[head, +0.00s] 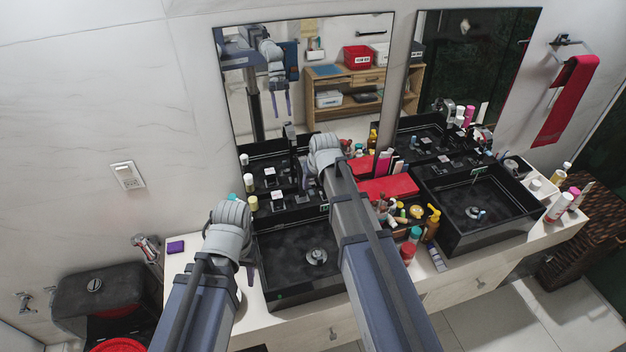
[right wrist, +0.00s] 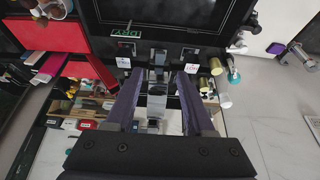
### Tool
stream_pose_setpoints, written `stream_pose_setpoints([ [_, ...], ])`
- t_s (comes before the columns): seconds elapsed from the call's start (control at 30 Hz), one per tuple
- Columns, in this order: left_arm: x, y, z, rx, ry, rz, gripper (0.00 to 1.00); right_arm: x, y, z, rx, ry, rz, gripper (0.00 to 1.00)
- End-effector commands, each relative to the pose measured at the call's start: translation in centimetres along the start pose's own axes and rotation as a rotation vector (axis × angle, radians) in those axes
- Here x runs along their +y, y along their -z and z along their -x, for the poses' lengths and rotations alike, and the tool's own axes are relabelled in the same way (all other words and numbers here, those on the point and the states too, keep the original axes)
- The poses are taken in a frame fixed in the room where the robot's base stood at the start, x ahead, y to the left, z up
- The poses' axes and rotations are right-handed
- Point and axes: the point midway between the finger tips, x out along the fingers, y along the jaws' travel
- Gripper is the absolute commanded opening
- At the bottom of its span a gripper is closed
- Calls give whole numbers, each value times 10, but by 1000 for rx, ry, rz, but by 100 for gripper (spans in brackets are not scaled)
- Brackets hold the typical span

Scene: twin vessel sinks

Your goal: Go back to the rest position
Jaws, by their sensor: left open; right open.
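My left gripper (head: 250,275) hangs at the left edge of the left black basin (head: 275,297) in the head view. Only a thin dark part of its fingers shows below the grey wrist. My right arm reaches over the right side of that basin toward the mirror. Its gripper (head: 306,176) is mostly hidden by the wrist in the head view. In the right wrist view, the right gripper (right wrist: 158,85) has its two dark fingers spread apart, with nothing held between them. A metallic tap (right wrist: 157,58) shows beyond the fingertips by the basin rim.
Bottles, a red box (head: 388,187) and an amber pump bottle (head: 432,223) crowd the counter between the basins. The right basin (head: 475,212) stands beyond them. A purple box (head: 176,247) lies at the counter's left end. The mirror (head: 300,75) rises close behind the right gripper.

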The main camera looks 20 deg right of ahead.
Motion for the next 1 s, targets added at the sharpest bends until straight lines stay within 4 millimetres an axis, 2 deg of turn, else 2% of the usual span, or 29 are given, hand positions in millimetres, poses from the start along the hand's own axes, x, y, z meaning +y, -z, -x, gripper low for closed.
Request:
stream_pose_setpoints([
  [0.03,-1,-1,13,0,0,-1,50,0,1,14,0,0,0,54],
  [0.17,-2,-2,22,-1,0,-2,50,0,1,23,0,0,0,54],
  [0.47,-2,-2,21,-1,0,-2,50,0,0,23,0,0,0,54],
  [0.57,-1,-1,14,-1,0,-3,50,-6,-9,18,-10,2,8,54],
  [0.67,1,0,-9,-1,0,-3,50,-27,-39,2,-49,8,39,54],
  [0.77,4,3,-44,0,1,-4,50,-59,-89,-20,-120,13,91,54],
  [0.8,5,4,-58,0,1,-5,50,-72,-112,-28,-153,13,114,54],
  [1.0,11,7,-116,1,2,-8,50,-118,-214,-55,-304,-4,222,54],
])
